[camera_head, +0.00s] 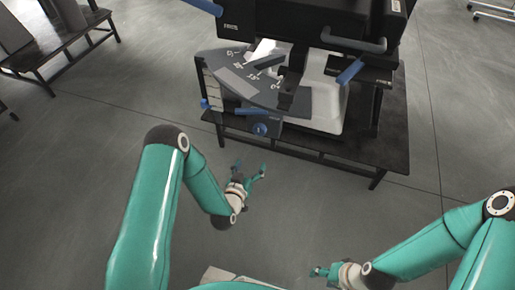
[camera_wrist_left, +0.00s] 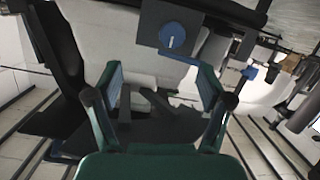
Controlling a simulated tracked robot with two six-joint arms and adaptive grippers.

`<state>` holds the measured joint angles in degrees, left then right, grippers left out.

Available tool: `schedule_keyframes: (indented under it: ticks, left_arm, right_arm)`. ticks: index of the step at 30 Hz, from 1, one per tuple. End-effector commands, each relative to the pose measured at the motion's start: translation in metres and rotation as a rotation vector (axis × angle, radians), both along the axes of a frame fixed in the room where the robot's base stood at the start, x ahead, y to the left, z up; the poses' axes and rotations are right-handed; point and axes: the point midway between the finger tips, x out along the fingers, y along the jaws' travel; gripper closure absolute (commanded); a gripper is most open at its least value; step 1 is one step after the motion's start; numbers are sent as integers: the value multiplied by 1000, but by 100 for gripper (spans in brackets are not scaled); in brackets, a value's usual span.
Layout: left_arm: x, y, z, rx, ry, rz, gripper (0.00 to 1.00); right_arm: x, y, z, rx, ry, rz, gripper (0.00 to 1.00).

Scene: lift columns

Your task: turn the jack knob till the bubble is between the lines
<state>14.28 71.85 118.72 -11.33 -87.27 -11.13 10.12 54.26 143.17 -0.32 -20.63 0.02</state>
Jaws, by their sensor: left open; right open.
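A round blue knob (camera_head: 260,129) sits low on the front of a dark machine with a fan-shaped angle scale (camera_head: 250,80). In the left wrist view the blue knob (camera_wrist_left: 172,35) has a white line and sits on a dark square plate, above and beyond my fingers. I cannot tell which blue part is the jack knob; no bubble or lines can be made out. My left gripper (camera_head: 251,172) is open and empty, in front of and below the knob, apart from it. Its spread fingers also show in the left wrist view (camera_wrist_left: 162,88). My right gripper (camera_head: 318,272) is open at the bottom, far from the machine.
The machine stands on a black table (camera_head: 340,150). Blue levers (camera_head: 350,72) stick out around it, and a white rounded body (camera_head: 325,95) is at its right. Another dark bench (camera_head: 60,50) is at the upper left. The floor before the table is clear.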

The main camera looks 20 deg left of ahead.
Motion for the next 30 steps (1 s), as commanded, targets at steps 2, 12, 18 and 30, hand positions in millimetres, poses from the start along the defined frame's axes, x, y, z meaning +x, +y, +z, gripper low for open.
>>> schedule_keyframes:
  ticks: [2, 12, 18, 30]
  left_arm:
    - [7, 6, -27, 16, -84, 24, 20]
    - [20, 17, -30, 47, -236, 67, 20]
    - [46, 18, -30, 46, -237, 66, 20]
    - [131, 21, -31, 46, -237, 67, 20]
  right_arm:
    - [0, 0, -37, 0, 0, 0, 48]
    - [0, 0, -63, 0, -1, 0, 48]
    - [0, 0, -71, 0, -1, 0, 48]
    - [0, 0, -104, 0, -1, 0, 48]
